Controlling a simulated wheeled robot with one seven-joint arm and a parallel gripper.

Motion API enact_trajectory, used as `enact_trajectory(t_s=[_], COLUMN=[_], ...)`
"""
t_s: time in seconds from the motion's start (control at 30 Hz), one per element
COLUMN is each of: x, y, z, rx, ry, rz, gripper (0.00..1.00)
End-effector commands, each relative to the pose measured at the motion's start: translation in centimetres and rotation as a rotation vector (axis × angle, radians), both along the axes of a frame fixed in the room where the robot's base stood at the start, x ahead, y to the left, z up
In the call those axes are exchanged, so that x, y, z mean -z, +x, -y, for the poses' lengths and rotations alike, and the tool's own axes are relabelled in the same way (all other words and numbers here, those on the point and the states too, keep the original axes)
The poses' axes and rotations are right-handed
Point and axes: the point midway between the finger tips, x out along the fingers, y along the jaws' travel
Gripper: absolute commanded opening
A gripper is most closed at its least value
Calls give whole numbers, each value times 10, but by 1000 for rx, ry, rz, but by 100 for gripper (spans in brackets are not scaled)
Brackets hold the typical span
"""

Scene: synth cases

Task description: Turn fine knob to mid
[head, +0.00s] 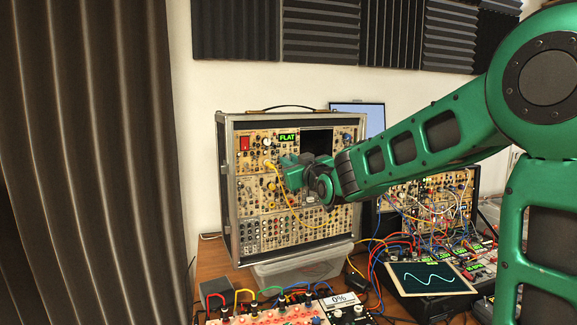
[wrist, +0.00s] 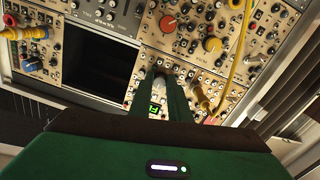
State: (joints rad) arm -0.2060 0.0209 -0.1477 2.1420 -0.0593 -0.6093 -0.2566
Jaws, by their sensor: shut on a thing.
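My gripper (head: 284,172) is up against the panel below this display. In the wrist view my gripper's two green fingers (wrist: 160,76) reach the panel, close together, shut on a small knob at their dark tips. I take it for the fine knob; the fingers hide most of it, and its pointer cannot be read.
A yellow cable (wrist: 240,50) hangs close beside my gripper. A dark opening (wrist: 98,60) lies on its other side. Red (wrist: 168,22) and orange (wrist: 210,43) knobs are nearby. A second, heavily cabled case and a waveform screen (head: 432,278) stand at right.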

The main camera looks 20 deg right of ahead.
Motion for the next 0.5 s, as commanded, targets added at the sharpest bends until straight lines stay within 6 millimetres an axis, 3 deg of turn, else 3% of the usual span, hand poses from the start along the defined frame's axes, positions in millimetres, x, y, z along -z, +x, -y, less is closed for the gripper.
enact_trajectory(t_s=[0.17,0.2,0.27,0.5], x=[1,1,1,0], y=[0,0,0,0], z=[0,0,0,0], rx=[0,0,0,0], ry=[1,1,1,2], rz=[-1,-1,-1,-1], gripper=[0,21,35,35])
